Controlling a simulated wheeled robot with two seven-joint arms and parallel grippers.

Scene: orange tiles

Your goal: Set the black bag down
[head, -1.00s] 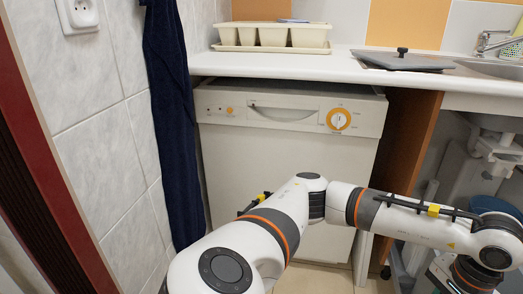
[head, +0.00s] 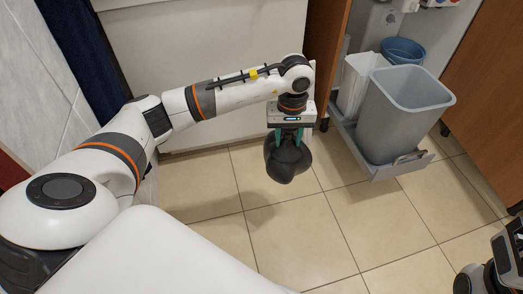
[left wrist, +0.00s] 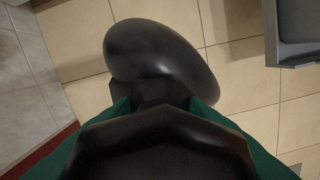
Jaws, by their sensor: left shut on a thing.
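The black bag (head: 286,164) is a dark, rounded, bulging shape with a narrow neck. My left gripper (head: 291,133) points down, its green fingers shut on the neck from above. The bag hangs below the fingers and appears to be clear of the floor; its shadow lies to the left on the tiles. In the left wrist view the bag (left wrist: 160,60) bulges out beyond the green fingers (left wrist: 155,105), with floor behind it. Part of my right arm shows at the bottom right edge of the head view; its fingers cannot be made out.
Beige floor tiles (head: 300,230) are free below and in front of the bag. To the right stands a pulled-out grey bin (head: 405,115) on a tray (head: 385,170), with a blue bin (head: 403,50) behind. The white appliance front (head: 220,50) is behind my left arm.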

